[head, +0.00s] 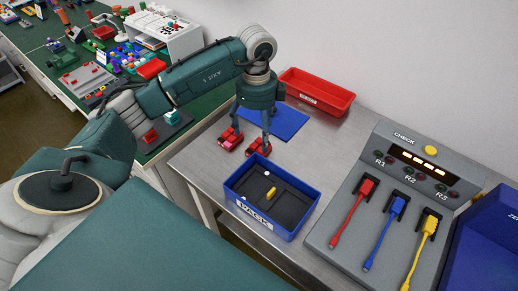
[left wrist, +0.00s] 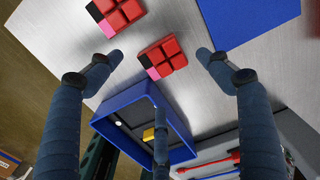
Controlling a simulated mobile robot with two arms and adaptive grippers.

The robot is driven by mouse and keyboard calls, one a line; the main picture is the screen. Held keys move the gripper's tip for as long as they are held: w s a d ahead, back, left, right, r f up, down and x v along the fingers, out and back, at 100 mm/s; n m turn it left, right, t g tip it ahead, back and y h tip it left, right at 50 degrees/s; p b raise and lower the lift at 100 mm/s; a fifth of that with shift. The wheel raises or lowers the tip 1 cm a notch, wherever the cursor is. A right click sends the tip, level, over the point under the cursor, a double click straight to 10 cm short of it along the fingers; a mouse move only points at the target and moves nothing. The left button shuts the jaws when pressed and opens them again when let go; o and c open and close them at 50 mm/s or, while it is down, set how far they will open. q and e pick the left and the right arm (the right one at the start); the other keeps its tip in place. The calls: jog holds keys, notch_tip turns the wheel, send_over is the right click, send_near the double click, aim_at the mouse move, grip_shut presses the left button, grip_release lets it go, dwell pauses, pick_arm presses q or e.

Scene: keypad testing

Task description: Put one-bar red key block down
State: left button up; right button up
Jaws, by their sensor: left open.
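My left gripper (head: 249,139) is open over the metal table, its fingers pointing down. Two red key blocks, each with a pink and a black part at one end, lie on the table. One red key block (head: 257,147) lies between the spread fingertips of the gripper (left wrist: 159,55), and it also shows in the left wrist view (left wrist: 165,54). I see gaps on both sides of it there. The other red key block (head: 229,138) lies to its left and also shows in the left wrist view (left wrist: 117,14). Bar marks are too small to read. My right gripper is out of view.
A blue PACK box (head: 287,232) with a yellow piece (head: 271,193) and small white pieces stands in front. A blue mat (head: 285,122) and red tray (head: 330,97) lie behind. A grey CHECK panel (head: 340,250) with red, blue and yellow cables stands right.

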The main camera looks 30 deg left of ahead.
aim_at(258, 146)
pick_arm(q)
jog(key=shift+d+f, duration=0.15)
jog(key=shift+f, duration=0.45)
jog(key=f, duration=0.2)
jog(key=f+p, duration=0.1)
jog(key=f, duration=0.1)
jog(key=shift+w+f+p, duration=0.2)
jog(key=shift+f+p, duration=0.05)
jog(key=shift+p, duration=0.05)
jog(key=shift+f, duration=0.25)
jog(key=c, duration=1.5)
jog(key=shift+o, duration=0.2)
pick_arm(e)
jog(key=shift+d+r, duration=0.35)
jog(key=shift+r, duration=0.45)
pick_arm(q)
jog(key=shift+r, duration=0.15)
